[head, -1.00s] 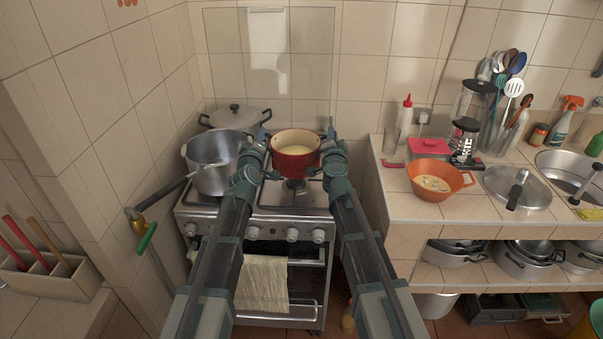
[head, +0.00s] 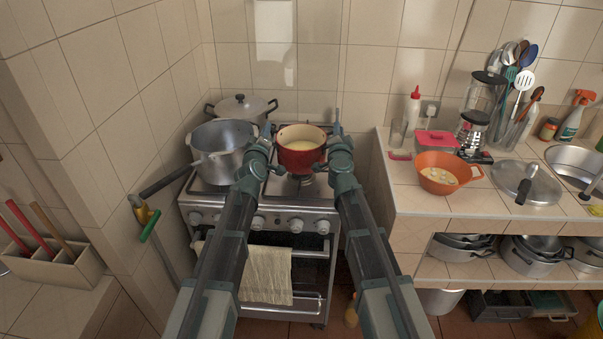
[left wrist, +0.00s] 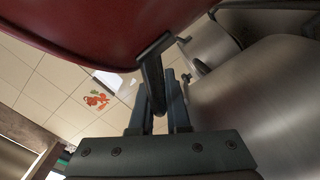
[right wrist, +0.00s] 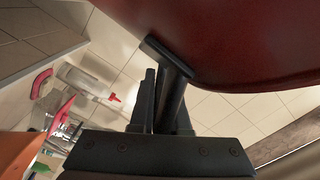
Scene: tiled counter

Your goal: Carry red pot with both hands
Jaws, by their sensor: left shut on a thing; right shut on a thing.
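The red pot (head: 299,158) is held between my two arms above the right side of the stove, upright, with pale yellow contents inside. My left gripper (head: 269,137) is shut on the pot's left handle; the dark handle (left wrist: 152,75) shows between the fingers in the left wrist view. My right gripper (head: 335,134) is shut on the pot's right handle (right wrist: 172,85), seen in the right wrist view. The pot's red side (right wrist: 230,40) fills the top of that view. A burner shows below the pot, which appears raised above it.
A large grey pot (head: 218,150) stands on the stove's left side, close to my left gripper. A lidded pot (head: 240,107) is behind it. A towel (head: 264,270) hangs from the oven.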

